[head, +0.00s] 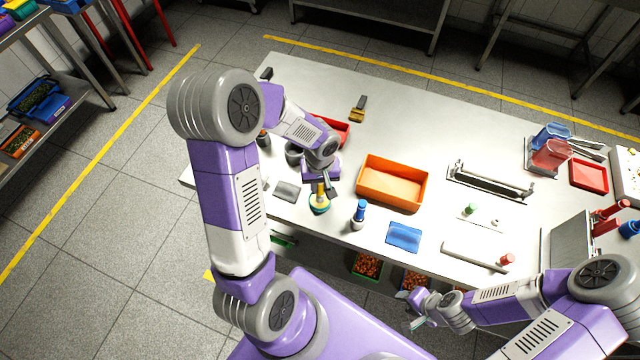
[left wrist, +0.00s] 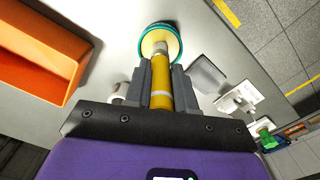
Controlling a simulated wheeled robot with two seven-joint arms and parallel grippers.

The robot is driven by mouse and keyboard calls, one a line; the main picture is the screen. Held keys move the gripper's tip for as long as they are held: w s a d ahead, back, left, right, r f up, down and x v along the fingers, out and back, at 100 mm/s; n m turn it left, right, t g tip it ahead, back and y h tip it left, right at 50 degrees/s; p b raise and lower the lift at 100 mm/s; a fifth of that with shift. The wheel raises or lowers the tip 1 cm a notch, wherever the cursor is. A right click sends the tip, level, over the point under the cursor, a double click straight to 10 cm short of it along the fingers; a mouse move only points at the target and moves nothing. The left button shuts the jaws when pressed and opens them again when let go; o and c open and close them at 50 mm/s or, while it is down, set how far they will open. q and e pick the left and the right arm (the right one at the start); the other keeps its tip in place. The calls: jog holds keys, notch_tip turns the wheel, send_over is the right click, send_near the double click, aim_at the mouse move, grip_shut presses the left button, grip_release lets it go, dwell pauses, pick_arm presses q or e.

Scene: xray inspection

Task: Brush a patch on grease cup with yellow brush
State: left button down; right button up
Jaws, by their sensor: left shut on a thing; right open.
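My left gripper (head: 325,186) is shut on the yellow brush, whose yellow handle (left wrist: 160,90) points away between the fingers in the left wrist view. The brush's far end is over a round cup with a teal rim, the likely grease cup (head: 319,207). The cup also shows in the left wrist view (left wrist: 177,42). I cannot tell whether the brush tip touches the cup's contents. My right gripper (head: 415,311) is open and empty, off the table's front edge at the lower right.
An orange tray (head: 424,187) stands right of the cup.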

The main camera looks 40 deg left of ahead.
pick_arm(q)
jog(key=shift+s+f, duration=0.1)
jog(key=shift+r+p, duration=2.45)
jog(key=shift+r, duration=1.15)
pick_arm(e)
notch_tip(320, 180, up, 5)
jog(key=shift+f, duration=0.1)
pick_arm(q)
jog(key=shift+f, duration=0.1)
